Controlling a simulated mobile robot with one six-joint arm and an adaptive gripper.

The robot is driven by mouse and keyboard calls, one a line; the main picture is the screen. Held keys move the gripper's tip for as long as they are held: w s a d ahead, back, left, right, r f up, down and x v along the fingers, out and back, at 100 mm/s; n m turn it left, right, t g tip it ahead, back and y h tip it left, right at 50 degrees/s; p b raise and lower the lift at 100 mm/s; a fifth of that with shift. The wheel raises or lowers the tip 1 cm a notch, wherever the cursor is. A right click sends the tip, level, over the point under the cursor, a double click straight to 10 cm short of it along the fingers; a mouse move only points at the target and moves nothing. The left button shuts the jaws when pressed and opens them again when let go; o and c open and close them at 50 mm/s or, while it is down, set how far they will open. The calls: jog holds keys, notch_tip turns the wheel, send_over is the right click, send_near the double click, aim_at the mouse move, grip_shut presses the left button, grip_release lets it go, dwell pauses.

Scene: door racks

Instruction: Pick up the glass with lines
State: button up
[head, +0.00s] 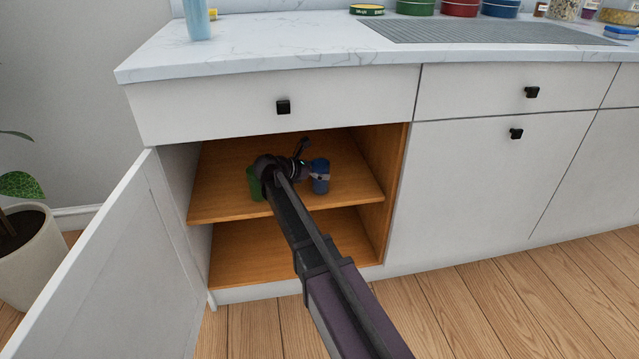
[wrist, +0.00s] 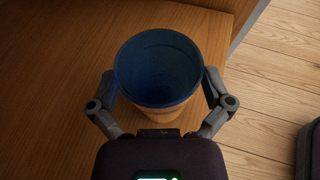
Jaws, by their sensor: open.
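A blue glass (head: 320,176) with a paler band stands on the upper shelf of the open cabinet. A green glass (head: 255,184) stands to its left, partly hidden by my arm. My gripper (head: 301,163) is inside the cabinet by the blue glass. In the wrist view an upright blue glass (wrist: 158,62) stands between the two fingers of my open gripper (wrist: 160,84). Its rim faces the camera, and its lower outside looks tan. Both fingertips are close beside its walls; I cannot tell whether they touch. Lines on it are not clear.
The upper shelf (head: 225,190) is close around my gripper, with a drawer front (head: 340,100) above and the cabinet's right wall (head: 385,175) beside it. The open door (head: 110,270) stands at the left. The lower shelf (head: 250,260) looks empty where visible.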

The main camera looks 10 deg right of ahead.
aim_at(328, 162)
jog(key=shift+d, duration=0.1)
jog(key=shift+c, duration=0.2)
jog(key=c, duration=1.1)
jog(key=shift+o, duration=0.2)
jog(key=shift+r, duration=0.1)
notch_tip(328, 162, up, 2)
jog(key=p, duration=0.3)
jog(key=shift+r, duration=0.25)
jog(key=shift+s+a+r+p, duration=0.2)
jog(key=shift+s+r+p, duration=0.2)
jog(key=shift+r+p, duration=0.15)
jog(key=s+a+r+p, duration=0.1)
jog(key=s+a, duration=0.6)
jog(key=s, duration=0.6)
jog(key=shift+a, duration=0.3)
jog(key=shift+r, duration=0.1)
